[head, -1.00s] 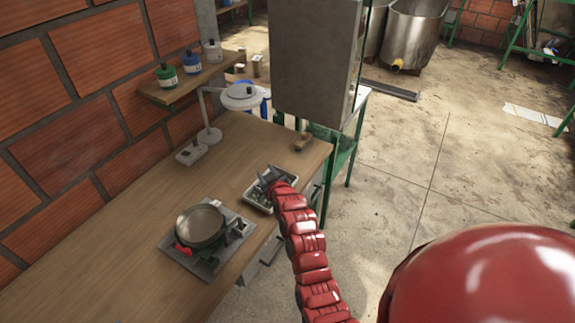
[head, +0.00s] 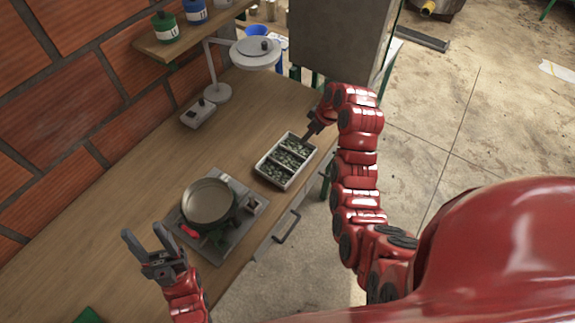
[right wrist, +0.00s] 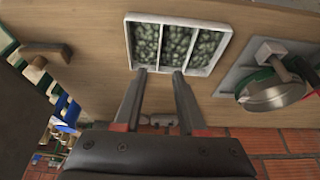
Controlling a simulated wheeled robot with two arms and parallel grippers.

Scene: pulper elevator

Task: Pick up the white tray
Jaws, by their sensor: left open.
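The white tray (head: 271,179) lies on the wooden worktop near its right edge. It has dividers and holds many small dark green pieces; in the right wrist view its divider (right wrist: 161,44) shows between compartments. My right gripper (head: 308,134) is at the tray's far end in the head view. In the right wrist view its two fingers (right wrist: 159,74) are apart, tips at the tray's near rim, with nothing visible between them; contact cannot be told. My left gripper (head: 146,243) is open and empty, left of the pan and well away from the tray.
A pan (head: 209,203) sits on a grey burner plate (head: 246,212) close to the tray. A white lamp (head: 256,53) and small box (head: 198,114) stand farther back. A large grey cabinet (head: 340,40) hangs beyond the tray.

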